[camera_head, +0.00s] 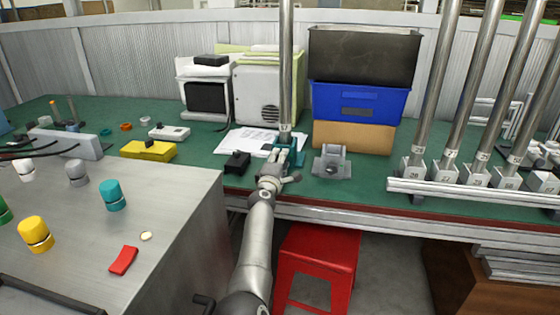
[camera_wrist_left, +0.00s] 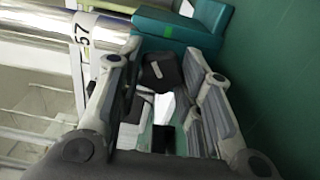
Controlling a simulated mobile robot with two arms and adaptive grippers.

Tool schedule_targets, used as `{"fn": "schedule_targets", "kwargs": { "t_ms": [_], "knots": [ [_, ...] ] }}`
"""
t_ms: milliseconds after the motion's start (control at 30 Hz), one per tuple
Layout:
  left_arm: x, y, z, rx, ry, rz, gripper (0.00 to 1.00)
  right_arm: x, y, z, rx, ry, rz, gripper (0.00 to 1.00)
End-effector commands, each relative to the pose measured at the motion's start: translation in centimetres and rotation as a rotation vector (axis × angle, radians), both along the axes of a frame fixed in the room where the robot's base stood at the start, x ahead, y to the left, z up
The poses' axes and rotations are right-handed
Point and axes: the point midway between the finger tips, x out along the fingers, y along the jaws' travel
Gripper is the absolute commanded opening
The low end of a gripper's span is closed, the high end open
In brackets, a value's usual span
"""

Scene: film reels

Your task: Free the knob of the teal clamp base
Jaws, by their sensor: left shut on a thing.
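The teal clamp base (camera_head: 297,153) stands near the front edge of the green bench with a tall steel pole (camera_head: 286,75) upright in it. In the left wrist view the base (camera_wrist_left: 185,35) is at the top, beside the pole's lower end marked 57 (camera_wrist_left: 85,30). My left gripper (camera_head: 271,176) is at the front of the teal base. Its fingers are shut on a dark piece (camera_wrist_left: 160,72), which appears to be the knob; in the head view the gripper hides it. My right gripper is not in view.
A grey clamp base (camera_head: 332,163) stands empty to the right. A black box (camera_head: 237,161) sits just left of my gripper. A rack rail (camera_head: 470,192) with several poles is at the right. A red stool (camera_head: 318,262) stands below the bench edge.

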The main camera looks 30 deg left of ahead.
Motion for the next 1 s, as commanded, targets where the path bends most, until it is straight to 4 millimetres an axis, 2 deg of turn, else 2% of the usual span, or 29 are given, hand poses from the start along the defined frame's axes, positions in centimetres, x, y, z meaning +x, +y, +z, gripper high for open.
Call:
{"fn": "schedule_targets", "kwargs": {
  "t_ms": [233,267,433,767,1000],
  "knots": [
    [0.0,0.1,-0.2,0.0,0.002,0.001,0.1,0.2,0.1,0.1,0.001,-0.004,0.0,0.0],
    [0.0,0.1,-0.2,0.0,0.002,0.001,0.35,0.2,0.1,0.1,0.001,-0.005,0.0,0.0],
    [0.0,0.0,-0.1,0.0,0.002,0.001,0.56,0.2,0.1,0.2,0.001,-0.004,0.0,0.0],
    [0.0,0.0,0.1,0.001,0.0,0.0,0.56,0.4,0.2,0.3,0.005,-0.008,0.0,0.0],
    [0.1,-0.1,2.0,-0.001,-0.007,0.001,0.56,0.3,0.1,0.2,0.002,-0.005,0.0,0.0]
  ]
}}
